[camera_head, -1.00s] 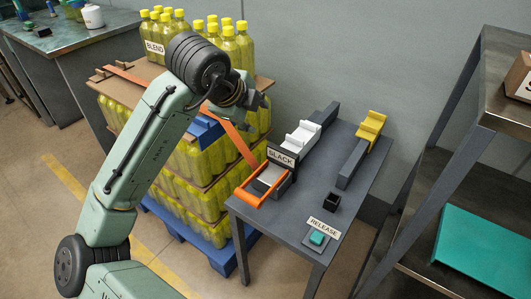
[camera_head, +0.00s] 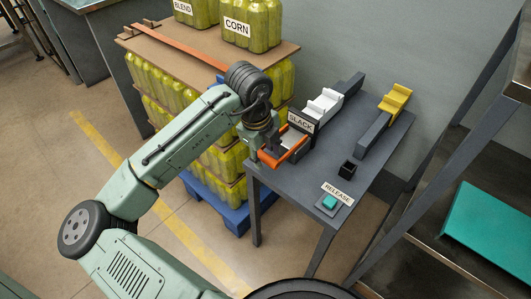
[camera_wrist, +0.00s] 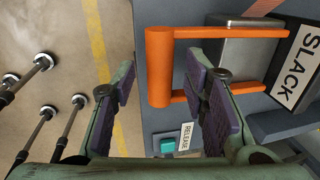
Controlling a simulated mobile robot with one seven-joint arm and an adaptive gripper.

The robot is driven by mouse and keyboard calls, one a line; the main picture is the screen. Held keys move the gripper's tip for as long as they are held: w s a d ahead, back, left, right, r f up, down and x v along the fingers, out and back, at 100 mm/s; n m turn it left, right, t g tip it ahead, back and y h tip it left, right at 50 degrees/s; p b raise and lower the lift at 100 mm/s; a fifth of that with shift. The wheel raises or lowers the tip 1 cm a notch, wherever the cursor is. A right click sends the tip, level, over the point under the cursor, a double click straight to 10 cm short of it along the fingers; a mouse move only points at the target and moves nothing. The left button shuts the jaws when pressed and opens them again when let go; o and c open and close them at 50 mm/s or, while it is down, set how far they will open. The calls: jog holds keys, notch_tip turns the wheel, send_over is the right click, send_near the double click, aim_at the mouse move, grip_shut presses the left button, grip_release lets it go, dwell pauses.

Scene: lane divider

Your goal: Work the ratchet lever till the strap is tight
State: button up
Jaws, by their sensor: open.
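The orange ratchet lever (camera_head: 287,157) is a U-shaped handle at the near left end of the grey bench, beside a sign reading SLACK (camera_head: 301,122). My gripper (camera_head: 262,150) is at the lever's left end and partly hides it. In the wrist view my gripper (camera_wrist: 162,80) is open. The lever's crossbar (camera_wrist: 159,62) appears between the two fingers, with clear space on both sides; whether it is at fingertip depth I cannot tell. The orange strap (camera_head: 181,42) lies across the cardboard top of the pallet load; its stretch down to the ratchet is hidden by my arm.
A teal button (camera_head: 329,202) labelled RELEASE is at the bench's front, with a small black box (camera_head: 347,169) behind it. White (camera_head: 324,104) and yellow (camera_head: 396,98) blocks on dark rails stand farther back. The bottle pallet (camera_head: 222,165) is left; a metal shelf (camera_head: 440,227) is right.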

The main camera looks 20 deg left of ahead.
jog(key=shift+f, duration=0.25)
jog(key=shift+c, duration=0.6)
grip_shut()
